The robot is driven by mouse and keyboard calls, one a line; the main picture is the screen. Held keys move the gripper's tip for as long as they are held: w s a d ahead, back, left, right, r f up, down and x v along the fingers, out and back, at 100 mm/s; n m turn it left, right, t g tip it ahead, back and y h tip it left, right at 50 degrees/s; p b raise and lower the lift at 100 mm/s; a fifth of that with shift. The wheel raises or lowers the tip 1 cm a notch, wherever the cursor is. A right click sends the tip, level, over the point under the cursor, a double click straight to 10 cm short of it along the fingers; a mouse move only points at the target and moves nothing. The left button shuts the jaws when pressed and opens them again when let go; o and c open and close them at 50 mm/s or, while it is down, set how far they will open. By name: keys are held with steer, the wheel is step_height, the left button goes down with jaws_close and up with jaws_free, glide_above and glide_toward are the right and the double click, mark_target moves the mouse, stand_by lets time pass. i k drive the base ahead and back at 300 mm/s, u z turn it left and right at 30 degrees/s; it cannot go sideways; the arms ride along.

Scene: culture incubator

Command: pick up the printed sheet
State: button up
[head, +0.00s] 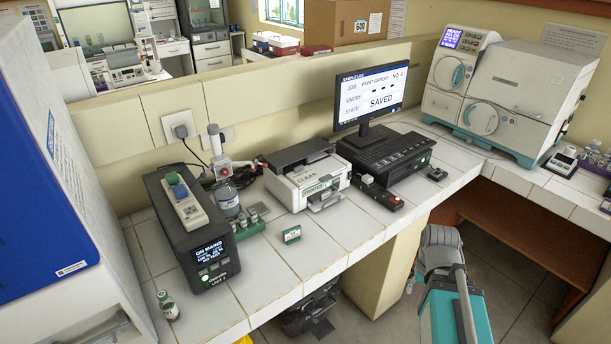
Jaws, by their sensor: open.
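I cannot make out a separate printed sheet on the tray or the bench. The monitor (370,95) reads "PRINT REPORT NO. 4" and "SAVED". Part of my arm, grey and teal, shows at the lower right in front of the bench. My gripper's fingers are not visible.
A black keyboard unit (388,155) is right. The bench front (300,262) is mostly clear.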

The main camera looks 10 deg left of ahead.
mark_target(300, 174)
steer(key=u, duration=0.1)
steer(key=i, duration=1)
steer(key=z, duration=0.05)
